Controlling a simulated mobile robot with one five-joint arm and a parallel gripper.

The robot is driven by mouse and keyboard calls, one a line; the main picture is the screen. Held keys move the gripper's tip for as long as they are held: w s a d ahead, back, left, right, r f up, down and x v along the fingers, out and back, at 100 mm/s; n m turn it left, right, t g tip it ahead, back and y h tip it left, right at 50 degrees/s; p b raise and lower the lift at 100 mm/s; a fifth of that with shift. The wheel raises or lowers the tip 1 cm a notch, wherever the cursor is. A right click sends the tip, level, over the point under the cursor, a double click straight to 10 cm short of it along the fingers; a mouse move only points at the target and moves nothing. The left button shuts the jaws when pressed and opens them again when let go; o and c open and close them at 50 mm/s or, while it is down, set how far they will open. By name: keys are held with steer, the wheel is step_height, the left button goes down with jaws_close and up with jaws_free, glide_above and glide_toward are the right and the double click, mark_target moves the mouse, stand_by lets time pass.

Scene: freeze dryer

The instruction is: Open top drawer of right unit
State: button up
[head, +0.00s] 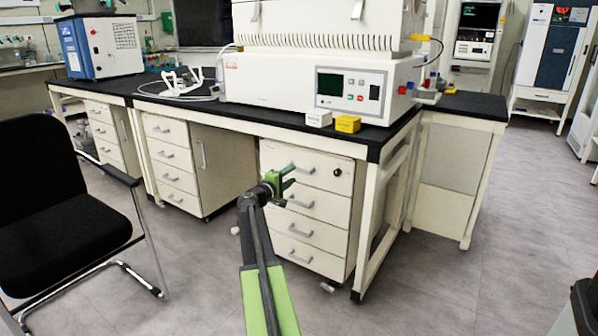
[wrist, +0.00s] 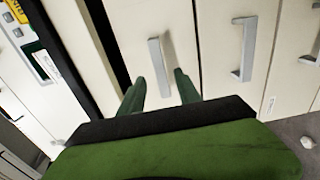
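The right drawer unit (head: 320,215) is cream, with several stacked drawers under the black bench. Its top drawer (head: 320,160) looks closed and has a grey bar handle (head: 304,171) and a round dark lock. My green gripper (head: 289,177) is in front of this drawer, near the handle, and partly covers it in the head view. In the wrist view my gripper (wrist: 160,88) is open, with one finger on each side of the top drawer's handle (wrist: 159,66). The handle lies just beyond or between the fingertips; I cannot tell whether they touch it.
A lower drawer's handle (wrist: 244,48) lies right of the fingers in the wrist view. The black bench top (head: 290,122) overhangs the unit, with a bench leg (head: 372,225) to the right. A black chair (head: 60,200) stands at left. The grey floor in front is clear.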

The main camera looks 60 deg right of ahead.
mark_target(298, 171)
steer(key=d, duration=0.6)
jaws_close()
stand_by(0.6)
stand_by(0.6)
